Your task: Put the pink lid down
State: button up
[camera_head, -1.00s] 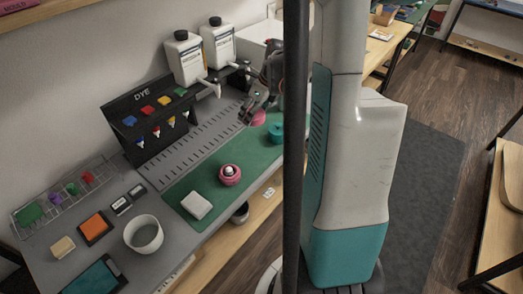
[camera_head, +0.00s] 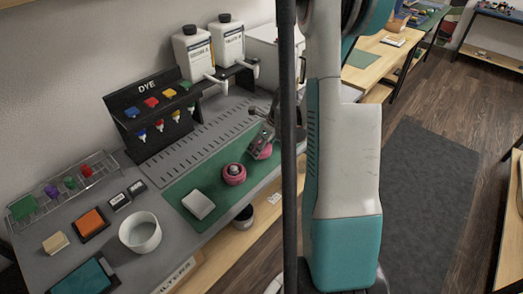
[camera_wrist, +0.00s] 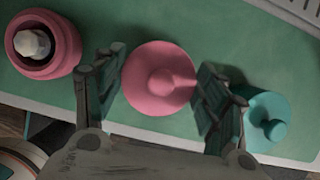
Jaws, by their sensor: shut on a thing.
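The pink lid (camera_wrist: 158,85), round with a knob on top, sits between the two fingers of my gripper (camera_wrist: 160,88) in the wrist view. My gripper is shut on it.
A teal lidded pot (camera_wrist: 266,118) stands close to the right finger in the wrist view. A white block (camera_head: 198,205) lies on the mat. The dye rack (camera_head: 155,115) and two white bottles (camera_head: 193,55) stand behind. A dark post (camera_head: 290,150) hides part of the bench.

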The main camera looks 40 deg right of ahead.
jog(key=shift+f, duration=0.85)
jog(key=shift+f+b, duration=0.2)
jog(key=shift+b, duration=0.15)
jog(key=o, duration=0.9)
jog(key=shift+r, duration=0.1)
jog(key=p+v, duration=0.5)
jog(key=v, duration=0.7)
jog(key=shift+r, duration=0.15)
